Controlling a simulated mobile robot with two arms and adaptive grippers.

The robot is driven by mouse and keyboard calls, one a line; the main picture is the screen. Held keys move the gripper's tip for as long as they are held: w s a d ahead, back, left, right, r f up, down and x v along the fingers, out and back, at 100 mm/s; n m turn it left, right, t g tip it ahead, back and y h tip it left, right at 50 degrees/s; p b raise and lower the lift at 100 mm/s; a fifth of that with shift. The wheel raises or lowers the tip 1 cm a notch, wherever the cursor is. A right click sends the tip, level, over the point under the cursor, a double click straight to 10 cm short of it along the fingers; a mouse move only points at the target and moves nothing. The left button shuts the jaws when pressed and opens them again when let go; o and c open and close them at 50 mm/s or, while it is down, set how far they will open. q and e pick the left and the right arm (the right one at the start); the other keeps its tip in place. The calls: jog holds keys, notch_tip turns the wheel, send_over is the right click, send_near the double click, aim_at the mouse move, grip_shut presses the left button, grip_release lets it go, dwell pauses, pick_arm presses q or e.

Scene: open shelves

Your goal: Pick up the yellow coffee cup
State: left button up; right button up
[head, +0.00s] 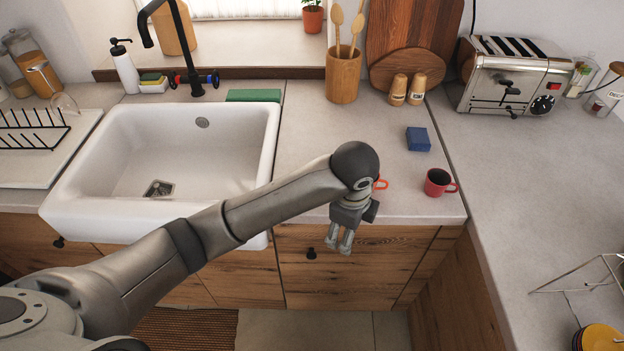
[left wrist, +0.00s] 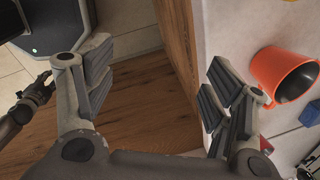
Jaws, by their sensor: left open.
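No cup that is clearly yellow shows. An orange cup (left wrist: 285,72) is on the counter in the left wrist view, to the right of my left gripper; in the head view my wrist hides all but its handle (head: 381,184). A red cup (head: 437,183) with a dark inside stands upright to its right. My left gripper (head: 341,243) is open and empty, pointing down in front of the counter's front edge. Its spread fingers also show in the left wrist view (left wrist: 160,82), apart from the orange cup. A dark piece (left wrist: 38,92), perhaps my right gripper, is at the left edge there.
A blue block (head: 418,139) lies behind the red cup. A toaster (head: 513,75), utensil holder (head: 343,76) and two shakers stand at the back. A white sink (head: 90,150) is on the left. Yellow round dishware (head: 601,338) and a wire rack are at lower right. The right counter's middle is clear.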

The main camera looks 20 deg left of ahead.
pick_arm(q)
jog(key=w+a+r+m+y, duration=0.3)
jog(key=w+a+r+y, duration=0.1)
jog(key=w+a+r, duration=0.45)
jog(key=x, duration=0.4)
jog(key=shift+w+a+r, duration=0.1)
jog(key=shift+w, duration=0.25)
jog(key=x, duration=0.1)
jog(key=p+x, duration=0.1)
jog(key=x, duration=0.1)
jog(key=p+x, duration=0.1)
jog(key=shift+w+f, duration=0.35)
jog(key=shift+w, duration=0.05)
jog(key=shift+w+a+f, duration=0.1)
jog(key=shift+a+f, duration=0.05)
jog(key=shift+f, duration=0.3)
pick_arm(e)
jog(key=shift+w+a+r, duration=0.2)
jog(key=shift+w+r, duration=0.1)
jog(key=shift+r, duration=0.2)
jog(key=shift+w+a+r, duration=0.15)
jog(key=shift+w+r, duration=0.1)
jog(key=shift+r, duration=0.25)
pick_arm(q)
jog(key=shift+c, duration=1.2)
jog(key=c, duration=0.9)
pick_arm(e)
jog(key=shift+a, duration=0.1)
